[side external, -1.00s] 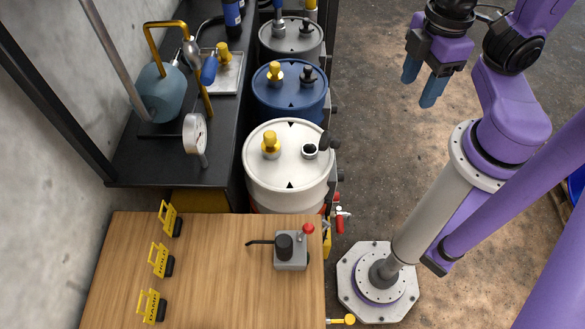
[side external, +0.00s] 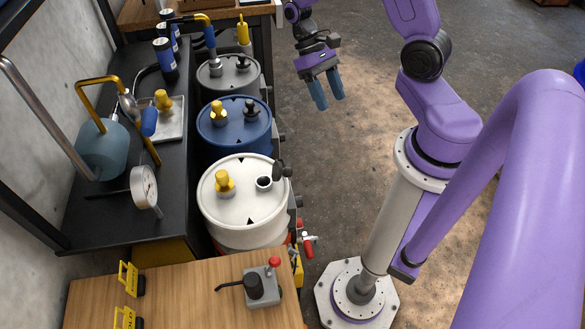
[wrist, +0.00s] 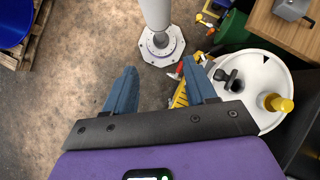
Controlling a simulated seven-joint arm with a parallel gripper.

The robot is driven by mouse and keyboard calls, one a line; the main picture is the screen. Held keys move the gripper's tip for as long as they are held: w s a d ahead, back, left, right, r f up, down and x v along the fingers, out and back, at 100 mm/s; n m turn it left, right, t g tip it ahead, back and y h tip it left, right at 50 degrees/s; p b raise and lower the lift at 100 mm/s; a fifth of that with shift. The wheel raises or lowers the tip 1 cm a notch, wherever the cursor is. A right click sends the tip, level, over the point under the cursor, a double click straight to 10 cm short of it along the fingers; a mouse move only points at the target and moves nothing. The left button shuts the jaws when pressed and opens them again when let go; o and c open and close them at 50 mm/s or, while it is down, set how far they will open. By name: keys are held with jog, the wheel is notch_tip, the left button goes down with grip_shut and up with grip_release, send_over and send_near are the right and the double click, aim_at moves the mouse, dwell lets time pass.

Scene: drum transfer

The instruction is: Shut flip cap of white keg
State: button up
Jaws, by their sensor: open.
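The white keg (side external: 241,205) stands in a row of drums, its lid showing a yellow-capped fitting (side external: 225,184) and a round dark opening (side external: 264,183). Its dark flip cap (side external: 282,169) stands raised beside the opening, at the lid's right edge, leaving the opening uncovered. My gripper (side external: 330,101) is open and empty, with blue fingers pointing down, above the floor to the right of the drums and apart from the keg. In the wrist view, the keg lid (wrist: 265,70) and dark flip cap (wrist: 229,77) lie right of my gripper (wrist: 160,67), partly behind the right finger.
A blue drum (side external: 231,135) and a grey drum (side external: 232,78) stand behind the keg. A black bench with a gauge (side external: 143,186) and pipework is on the left. A wooden table (side external: 180,291) with a lever box (side external: 262,286) is in front.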

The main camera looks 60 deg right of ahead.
jog(key=s+d+f+m+t+y, duration=0.2)
jog(key=s+d+f+m+y, duration=0.1)
jog(key=d+f+m+y, duration=0.25)
jog(key=s+d+f+m+t+y, duration=0.1)
jog(key=s+d+f+m+y, duration=0.15)
jog(key=f+m+y, duration=0.45)
jog(key=m+t, duration=1.5)
send_near(292, 169)
jog(key=shift+n+h, duration=0.25)
jog(key=x, duration=0.9)
jog(key=shift+w+a+f, duration=0.2)
jog(key=shift+w+a, duration=0.05)
jog(key=shift+w, duration=0.05)
grip_shut()
